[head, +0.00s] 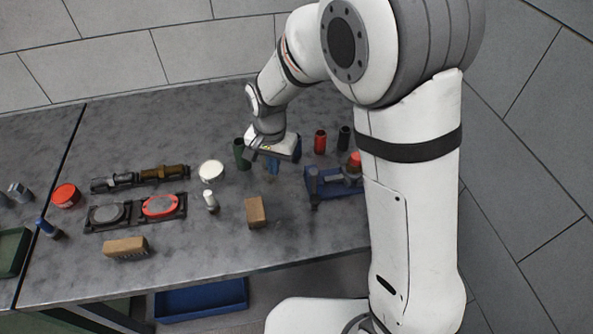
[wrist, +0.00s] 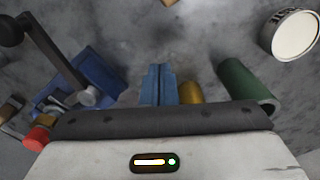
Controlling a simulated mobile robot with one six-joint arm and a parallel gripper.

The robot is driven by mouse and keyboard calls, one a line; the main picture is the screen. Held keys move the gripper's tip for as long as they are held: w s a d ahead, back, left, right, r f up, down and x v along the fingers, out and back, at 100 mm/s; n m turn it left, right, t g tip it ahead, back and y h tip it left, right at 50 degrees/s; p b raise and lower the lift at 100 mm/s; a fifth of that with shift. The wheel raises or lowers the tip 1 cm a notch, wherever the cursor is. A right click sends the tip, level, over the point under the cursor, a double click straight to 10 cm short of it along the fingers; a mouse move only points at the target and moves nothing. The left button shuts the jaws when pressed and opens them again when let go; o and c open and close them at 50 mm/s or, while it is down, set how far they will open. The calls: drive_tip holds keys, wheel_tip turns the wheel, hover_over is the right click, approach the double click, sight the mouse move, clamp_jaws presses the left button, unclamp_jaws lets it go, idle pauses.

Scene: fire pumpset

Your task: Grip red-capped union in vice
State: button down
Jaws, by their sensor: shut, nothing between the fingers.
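The blue vice (head: 325,186) stands on the right part of the bench, partly behind my arm. It also shows at the left in the wrist view (wrist: 108,72), with its dark handle bar crossing in front. The red-capped union (head: 354,160) is upright at the vice's right part. In the wrist view its red cap (wrist: 37,138) shows at the lower left, its body mostly hidden. I cannot tell whether the jaws touch it. My gripper (head: 272,168) points down left of the vice, apart from it. Its blue fingers (wrist: 158,84) are together and empty.
A green cylinder (wrist: 245,80) and a brass-coloured piece (wrist: 190,92) are close beside my fingers. A white round tin (head: 211,170), a wooden block (head: 256,212) and a small white-topped bottle (head: 210,200) stand left and front. Red (head: 320,141) and black (head: 344,138) cylinders stand behind the vice.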

wheel_tip(320, 180, up, 7)
drive_tip(key=p, duration=0.4)
idle(0.4)
idle(0.4)
